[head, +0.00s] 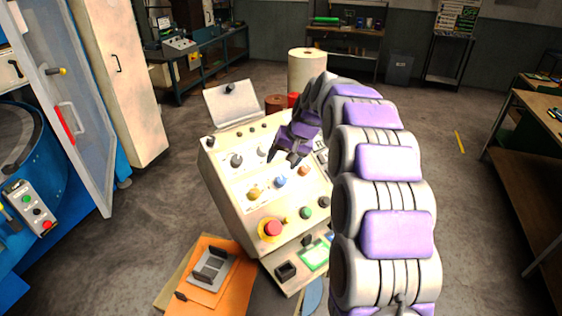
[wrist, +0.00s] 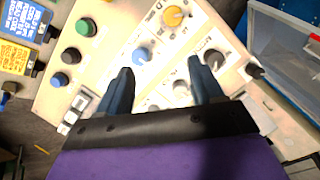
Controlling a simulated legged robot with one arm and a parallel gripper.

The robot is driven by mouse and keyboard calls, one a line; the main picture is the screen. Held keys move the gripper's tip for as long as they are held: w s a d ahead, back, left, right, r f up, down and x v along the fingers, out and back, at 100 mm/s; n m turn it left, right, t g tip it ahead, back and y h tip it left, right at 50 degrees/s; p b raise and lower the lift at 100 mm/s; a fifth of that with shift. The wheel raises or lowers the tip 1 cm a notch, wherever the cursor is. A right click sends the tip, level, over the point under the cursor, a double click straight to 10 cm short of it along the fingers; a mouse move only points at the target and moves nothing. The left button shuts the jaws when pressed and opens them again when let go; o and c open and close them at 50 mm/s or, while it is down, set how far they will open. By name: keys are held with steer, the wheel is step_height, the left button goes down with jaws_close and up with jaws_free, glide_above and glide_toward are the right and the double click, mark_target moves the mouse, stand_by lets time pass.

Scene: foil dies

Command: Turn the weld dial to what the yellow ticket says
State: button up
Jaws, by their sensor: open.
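The sloped cream control panel (head: 225,185) carries several dials: a yellow dial (wrist: 173,15), a blue dial (wrist: 140,55), a grey dial (wrist: 214,58) and a paler dial (wrist: 181,88). Their labels are too small to read, so I cannot tell which is the weld dial. A yellow ticket (wrist: 14,57) with small dark print shows at the left of the wrist view, under a blue ticket (wrist: 22,20); its wording is not legible. My gripper (wrist: 160,70) is open and empty above the panel, its fingers pointing toward the dials. It also shows in the head view (head: 282,158).
A red stop button (head: 273,228) on a yellow base and a green button (head: 306,213) sit low on the panel. A raised lid (head: 232,103) stands at its back. A blue machine stands left; open floor lies right.

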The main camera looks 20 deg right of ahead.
steer(key=p+v, duration=0.1)
steer(key=v, duration=1.4)
steer(key=shift+s+r, duration=0.25)
steer(key=shift+r, duration=0.1)
steer(key=shift+a, duration=0.1)
